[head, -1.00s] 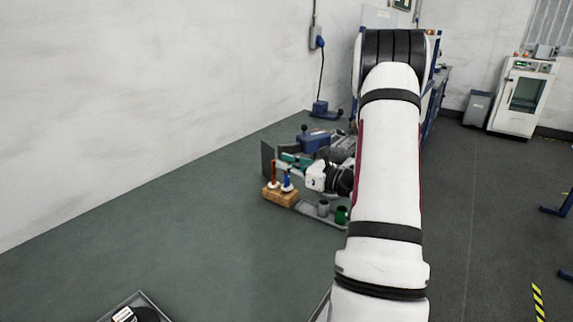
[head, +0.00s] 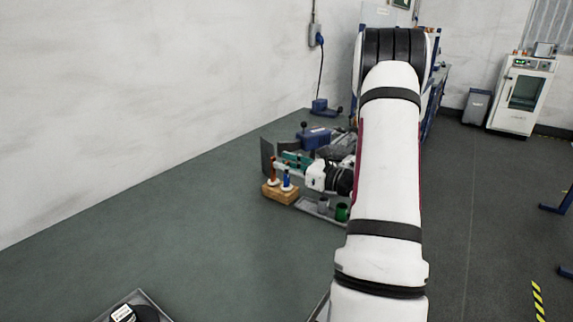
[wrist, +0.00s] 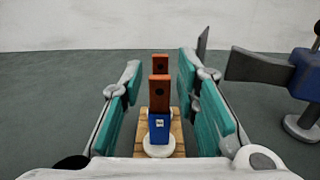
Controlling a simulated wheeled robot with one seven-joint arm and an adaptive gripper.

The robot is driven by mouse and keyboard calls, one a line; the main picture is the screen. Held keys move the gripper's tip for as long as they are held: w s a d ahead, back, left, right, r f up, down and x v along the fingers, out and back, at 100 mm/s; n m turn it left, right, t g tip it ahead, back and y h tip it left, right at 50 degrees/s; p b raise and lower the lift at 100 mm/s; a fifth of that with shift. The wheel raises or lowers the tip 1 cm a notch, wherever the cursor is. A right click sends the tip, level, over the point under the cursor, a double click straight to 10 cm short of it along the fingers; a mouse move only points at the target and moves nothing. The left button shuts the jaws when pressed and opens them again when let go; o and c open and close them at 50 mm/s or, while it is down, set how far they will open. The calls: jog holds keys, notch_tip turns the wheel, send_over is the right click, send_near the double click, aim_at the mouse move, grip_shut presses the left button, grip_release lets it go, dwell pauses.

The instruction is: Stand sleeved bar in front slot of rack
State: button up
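The sleeved bar (wrist: 159,126), copper with a blue sleeve on its lower part, stands upright on a white round foot at the near end of the wooden rack (wrist: 175,130). A second copper bar (wrist: 160,63) stands behind it. My gripper (wrist: 160,75) is open, with its teal pads on both sides of the bars and a visible gap on each side. In the head view the blue sleeve (head: 287,180) shows on the rack (head: 279,194), beside the other copper bar (head: 274,172). My gripper (head: 290,163) is at the bars there, partly hiding their tops.
A dark upright plate (head: 267,160) stands behind the rack. A blue device (head: 314,138) is beyond my gripper. A grey tray with a green cup (head: 342,212) lies right of the rack. Open floor is to the left, up to the wall.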

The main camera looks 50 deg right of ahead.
jog(key=shift+s, duration=0.1)
jog(key=s+d, duration=0.1)
jog(key=s, duration=1)
jog(key=shift+s+d, duration=0.35)
jog(key=o, duration=0.3)
jog(key=shift+r+p, duration=0.65)
jog(key=shift+r, duration=0.35)
dwell(0.7)
jog(key=shift+r+p, duration=2.15)
jog(key=shift+r, duration=1.35)
